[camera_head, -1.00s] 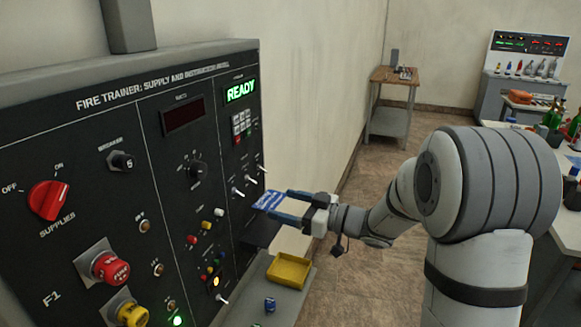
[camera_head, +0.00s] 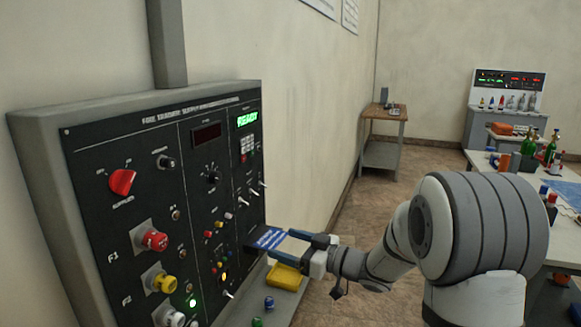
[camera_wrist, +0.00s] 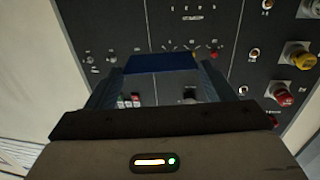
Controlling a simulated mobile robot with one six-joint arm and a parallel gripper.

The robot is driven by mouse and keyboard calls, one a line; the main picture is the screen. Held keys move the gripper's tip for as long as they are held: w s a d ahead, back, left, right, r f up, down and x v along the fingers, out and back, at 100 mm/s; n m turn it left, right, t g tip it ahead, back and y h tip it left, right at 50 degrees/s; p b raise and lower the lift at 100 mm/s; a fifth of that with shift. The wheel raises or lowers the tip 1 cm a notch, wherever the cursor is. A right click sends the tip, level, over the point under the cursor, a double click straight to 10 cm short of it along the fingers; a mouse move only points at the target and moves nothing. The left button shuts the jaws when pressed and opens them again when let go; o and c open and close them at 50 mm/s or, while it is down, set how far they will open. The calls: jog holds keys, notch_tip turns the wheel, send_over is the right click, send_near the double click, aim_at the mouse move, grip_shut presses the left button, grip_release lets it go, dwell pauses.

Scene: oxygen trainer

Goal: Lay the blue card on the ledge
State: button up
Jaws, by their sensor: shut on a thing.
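My gripper (camera_head: 281,243) is shut on the blue card (camera_head: 268,238), which has white print. It holds the card by its near end, roughly flat, at the right edge of the black panel. In the wrist view the blue card (camera_wrist: 160,63) spans between the two fingertips, with the panel face beyond. A small dark ledge (camera_head: 254,254) juts from the panel just below the card, partly hidden by the card and gripper. I cannot tell whether card and ledge touch.
The black panel (camera_head: 146,190) carries knobs, switches and a green READY display (camera_head: 247,118). Below the gripper, a grey shelf (camera_head: 240,303) holds a yellow tray (camera_head: 287,277) and small blue and green items. A wooden table (camera_head: 384,112) stands farther back.

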jog(key=w+d+f+m+t+h, duration=0.3)
jog(key=d+f+m+t+h, duration=0.15)
jog(key=f, duration=0.45)
jog(key=w+d+f+m+t+h, duration=0.4)
jog(key=d+f+h, duration=0.1)
jog(key=f, duration=0.4)
jog(key=s+d+f+m+t+h, duration=0.1)
jog(key=s+d+f+m+h, duration=0.25)
jog(key=d+f+h, duration=0.35)
jog(key=shift+m, duration=0.3)
jog(key=shift+s+a+r, duration=0.1)
jog(key=shift+s+a, duration=0.05)
jog(key=shift+s, duration=0.55)
jog(key=shift+s+a+r, duration=0.1)
jog(key=shift+s+a, duration=0.1)
jog(key=shift+s, duration=0.5)
jog(key=shift+s+a+r, duration=0.1)
jog(key=shift+s+a, duration=0.05)
jog(key=shift+s, duration=0.55)
